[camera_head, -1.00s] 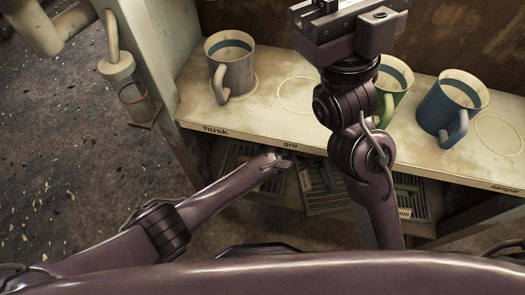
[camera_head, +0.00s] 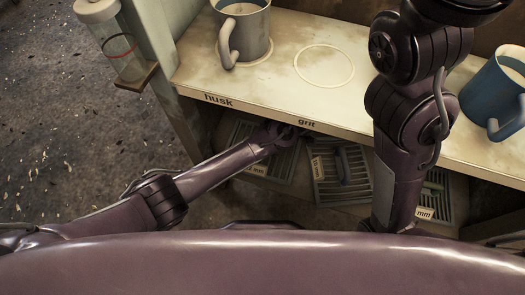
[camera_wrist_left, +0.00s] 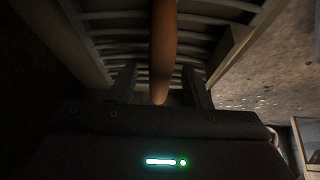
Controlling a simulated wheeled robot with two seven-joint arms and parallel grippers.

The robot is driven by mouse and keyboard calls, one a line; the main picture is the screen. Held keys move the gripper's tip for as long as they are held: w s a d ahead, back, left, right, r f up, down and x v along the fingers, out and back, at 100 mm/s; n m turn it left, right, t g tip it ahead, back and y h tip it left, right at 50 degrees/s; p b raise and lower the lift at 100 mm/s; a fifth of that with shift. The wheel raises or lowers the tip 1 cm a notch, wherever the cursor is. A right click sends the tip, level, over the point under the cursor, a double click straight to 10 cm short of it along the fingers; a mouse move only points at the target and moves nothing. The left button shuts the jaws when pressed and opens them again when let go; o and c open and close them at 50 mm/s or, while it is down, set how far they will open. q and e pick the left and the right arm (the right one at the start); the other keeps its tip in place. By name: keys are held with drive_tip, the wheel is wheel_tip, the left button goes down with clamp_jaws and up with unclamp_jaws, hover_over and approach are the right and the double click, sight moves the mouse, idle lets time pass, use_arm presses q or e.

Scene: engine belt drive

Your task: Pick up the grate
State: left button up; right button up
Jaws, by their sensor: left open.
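Several slatted grey grates lie on the low shelf under the counter: a left one (camera_head: 248,137), a middle one (camera_head: 356,187) and a right one, partly behind my right arm. In the head view my left arm reaches under the counter edge at the left grate, and its fingers are hidden. In the left wrist view my left gripper (camera_wrist_left: 160,88) is open, with an orange-brown bar (camera_wrist_left: 163,45), seemingly a handle, running between its fingers. Slats of a grate (camera_wrist_left: 205,30) show behind it. I cannot tell whether the fingers touch the bar. My right gripper is out of view.
The counter (camera_head: 280,90) above carries a grey mug (camera_head: 245,35) and a blue mug (camera_head: 492,95), with an empty ring mark between them. Its front edge, labelled "husk" and "grit", overhangs the grates. A glass container (camera_head: 120,55) hangs at the left post.

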use_arm(q)
clamp_jaws()
idle(1.4)
drive_tip(key=shift+d+r, duration=0.1)
